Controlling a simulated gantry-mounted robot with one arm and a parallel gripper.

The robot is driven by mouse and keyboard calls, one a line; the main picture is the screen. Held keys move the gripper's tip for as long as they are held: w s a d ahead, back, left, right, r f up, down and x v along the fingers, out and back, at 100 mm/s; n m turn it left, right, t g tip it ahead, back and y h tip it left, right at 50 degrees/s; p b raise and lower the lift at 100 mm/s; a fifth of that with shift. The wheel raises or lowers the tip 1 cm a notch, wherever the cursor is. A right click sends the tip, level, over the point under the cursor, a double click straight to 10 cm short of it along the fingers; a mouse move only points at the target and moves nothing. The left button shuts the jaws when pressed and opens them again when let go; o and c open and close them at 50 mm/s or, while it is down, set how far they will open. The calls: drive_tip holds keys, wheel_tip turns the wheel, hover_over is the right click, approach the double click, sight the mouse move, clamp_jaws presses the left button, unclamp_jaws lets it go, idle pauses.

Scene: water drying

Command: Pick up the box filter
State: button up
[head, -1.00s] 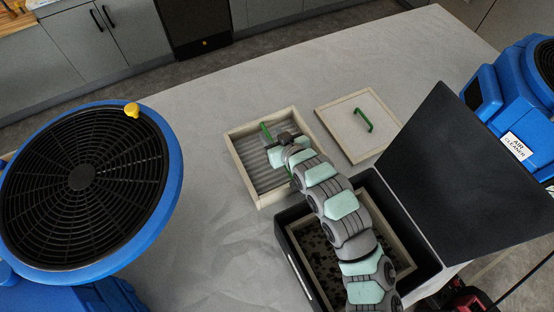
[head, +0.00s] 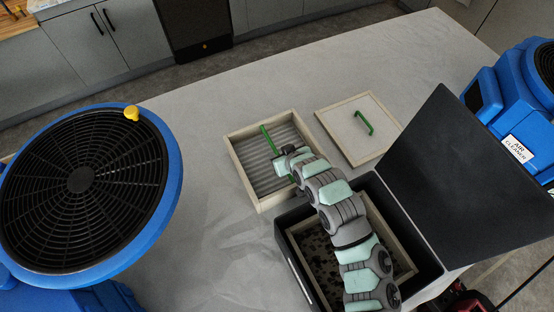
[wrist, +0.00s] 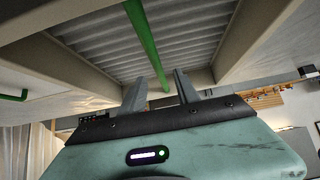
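A wood-framed, box-shaped filter (head: 238,168) with grey pleats and a green bar handle (head: 268,138) across it lies on the table, left of the black case. It fills the top of the wrist view (wrist: 85,40). My gripper (head: 283,158) is over its lower right part, and my arm hides some of the frame and handle. In the wrist view my gripper (wrist: 158,86) has its two fingers apart, with the green bar (wrist: 145,45) running between them in the picture. Whether the fingers touch the bar cannot be told.
A flat framed panel (head: 345,138) with a green handle lies at the right. An open black case (head: 292,262) holding a framed, dark-speckled filter (head: 310,238) is under my arm; its lid (head: 460,180) stands up. Blue machines stand at left (head: 170,170) and right (head: 505,90).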

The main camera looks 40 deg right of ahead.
sight(278, 153)
drive_tip(key=shift+s+f+p+x, duration=0.1)
drive_tip(key=shift+p+x, duration=0.1)
drive_tip(key=shift+x, duration=0.9)
drive_tip(key=shift+s+f+p+x, duration=0.1)
drive_tip(key=shift+p+x, duration=0.05)
drive_tip(key=shift+x, duration=0.9)
drive_tip(key=shift+f, duration=0.1)
drive_tip(key=shift+c, duration=0.5)
clamp_jaws()
